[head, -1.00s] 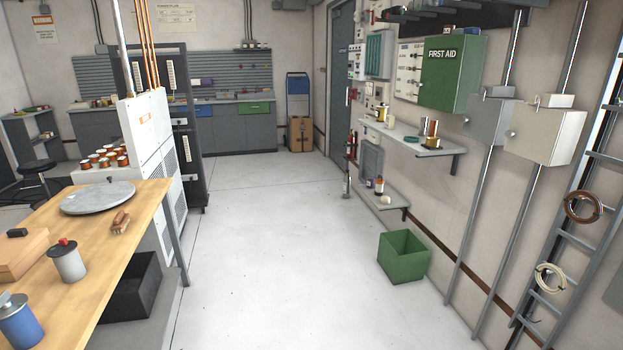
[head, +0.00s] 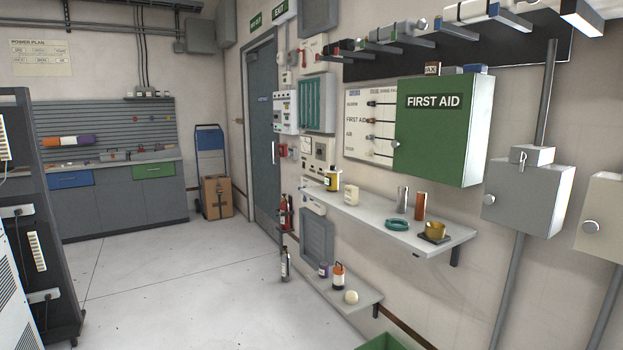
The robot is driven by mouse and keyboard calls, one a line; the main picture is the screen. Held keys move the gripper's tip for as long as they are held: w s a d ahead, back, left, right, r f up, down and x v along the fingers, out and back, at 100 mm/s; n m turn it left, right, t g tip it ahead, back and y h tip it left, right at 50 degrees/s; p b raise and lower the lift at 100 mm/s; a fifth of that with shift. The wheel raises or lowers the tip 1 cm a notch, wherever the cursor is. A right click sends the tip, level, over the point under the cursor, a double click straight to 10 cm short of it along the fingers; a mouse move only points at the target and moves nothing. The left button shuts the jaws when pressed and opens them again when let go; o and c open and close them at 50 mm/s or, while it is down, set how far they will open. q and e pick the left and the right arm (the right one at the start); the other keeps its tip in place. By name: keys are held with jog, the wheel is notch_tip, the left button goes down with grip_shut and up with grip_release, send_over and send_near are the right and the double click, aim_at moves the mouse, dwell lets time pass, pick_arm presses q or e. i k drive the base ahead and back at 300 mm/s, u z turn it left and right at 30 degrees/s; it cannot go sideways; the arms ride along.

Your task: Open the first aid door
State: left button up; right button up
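The green first aid cabinet (head: 440,135) hangs on the right wall, right of the middle of the head view. Its front door carries a dark "FIRST AID" label and looks shut. A small round knob (head: 396,144) sits at the door's left edge. Neither of my grippers shows in the head view.
Below the cabinet, a wall shelf (head: 440,240) holds a yellow cup, cylinders, a teal ring and a yellow-labelled container. A lower shelf (head: 345,297) and a green bin (head: 385,343) are beneath. Grey boxes (head: 527,195) are to the right. The floor (head: 190,290) at left is clear.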

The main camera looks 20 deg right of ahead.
aim_at(434, 114)
jog(key=i, duration=2.15)
jog(key=z, duration=3.4)
